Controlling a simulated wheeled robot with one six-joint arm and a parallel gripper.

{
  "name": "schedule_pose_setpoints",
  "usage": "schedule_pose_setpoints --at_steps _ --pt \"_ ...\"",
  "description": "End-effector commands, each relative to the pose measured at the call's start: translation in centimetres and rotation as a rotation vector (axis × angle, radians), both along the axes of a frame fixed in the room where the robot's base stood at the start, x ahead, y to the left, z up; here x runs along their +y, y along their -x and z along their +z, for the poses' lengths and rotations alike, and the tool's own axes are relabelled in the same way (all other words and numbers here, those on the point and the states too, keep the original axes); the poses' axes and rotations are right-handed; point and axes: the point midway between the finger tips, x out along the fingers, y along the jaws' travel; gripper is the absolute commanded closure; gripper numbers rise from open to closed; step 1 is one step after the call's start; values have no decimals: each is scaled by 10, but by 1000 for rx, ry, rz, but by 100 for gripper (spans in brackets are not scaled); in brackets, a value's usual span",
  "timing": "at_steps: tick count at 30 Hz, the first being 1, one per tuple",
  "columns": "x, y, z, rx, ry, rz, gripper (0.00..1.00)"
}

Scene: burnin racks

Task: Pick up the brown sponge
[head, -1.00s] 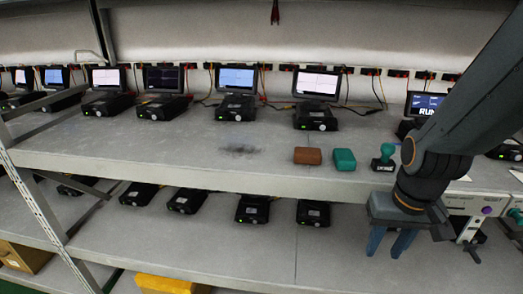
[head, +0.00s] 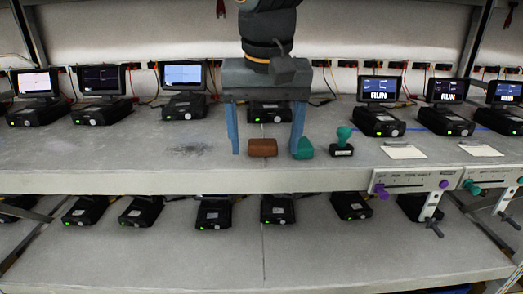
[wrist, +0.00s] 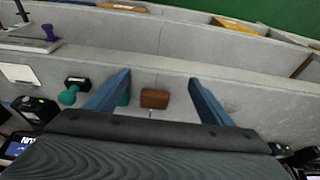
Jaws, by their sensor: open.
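The brown sponge (head: 262,148) lies on the upper shelf near its front edge. It also shows in the wrist view (wrist: 154,99), between the two fingers. My gripper (head: 267,146) is open, its blue fingers pointing down on either side of the sponge, with nothing held. In the head view the right finger overlaps a teal sponge (head: 304,150) just right of the brown one. In the wrist view that teal thing is partly hidden behind a finger. I cannot tell whether the fingertips touch the shelf.
A teal-handled stamp (head: 343,143) stands right of the teal sponge. Black devices with screens (head: 183,91) line the back of the shelf. A dark smudge (head: 190,149) marks the clear shelf (head: 110,160) to the left. A panel with levers (head: 414,181) hangs at the front right.

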Motion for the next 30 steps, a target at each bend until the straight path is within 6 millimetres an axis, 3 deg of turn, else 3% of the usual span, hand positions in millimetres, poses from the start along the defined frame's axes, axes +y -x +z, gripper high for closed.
schedule_pose_setpoints --at_steps 9,15,21,30 --pt "-3 -58 0 3 0 -4 25" --pt "-4 -83 0 2 0 -3 25" --pt "-4 -92 -4 1 0 -1 25" --pt "-4 -101 -42 3 1 -1 25"
